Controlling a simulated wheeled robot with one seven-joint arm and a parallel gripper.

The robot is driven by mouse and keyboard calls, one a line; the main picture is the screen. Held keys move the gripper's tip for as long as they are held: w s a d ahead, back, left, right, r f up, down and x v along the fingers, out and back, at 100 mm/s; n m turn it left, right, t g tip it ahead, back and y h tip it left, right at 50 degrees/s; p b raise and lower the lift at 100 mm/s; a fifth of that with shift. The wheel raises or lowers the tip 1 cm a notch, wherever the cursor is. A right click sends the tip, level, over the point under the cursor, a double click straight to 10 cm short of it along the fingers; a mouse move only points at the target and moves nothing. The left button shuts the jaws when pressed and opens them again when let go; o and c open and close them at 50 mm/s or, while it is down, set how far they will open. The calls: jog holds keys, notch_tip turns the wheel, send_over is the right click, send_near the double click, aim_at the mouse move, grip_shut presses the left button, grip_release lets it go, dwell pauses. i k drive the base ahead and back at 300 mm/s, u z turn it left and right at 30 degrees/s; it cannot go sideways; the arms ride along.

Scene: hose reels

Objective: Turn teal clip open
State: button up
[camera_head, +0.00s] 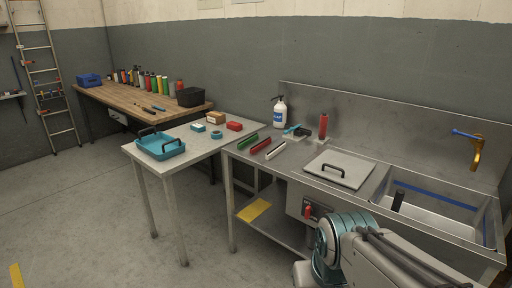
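My arm's teal and pale links fill the lower right of the head view, well in front of the counter's back. My gripper is not visible, so I cannot see its fingers or what it is near.
The steel counter (285,172) holds a white pump bottle (280,114), red cylinder (323,126), green and red brushes, and a lidded panel (338,170). A sink with a brass tap (477,152) is right. A side table holds a teal tray (160,149).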

aim_at(292, 129)
jog(key=k, duration=1.1)
jog(key=z, duration=1)
jog(key=i, duration=0.95)
jog(key=u, duration=0.4)
jog(key=i, duration=0.7)
jog(key=u, duration=1.1)
jog(key=k, duration=0.65)
jog(key=u, duration=0.75)
jog(key=i, duration=0.95)
jog(key=u, duration=0.05)
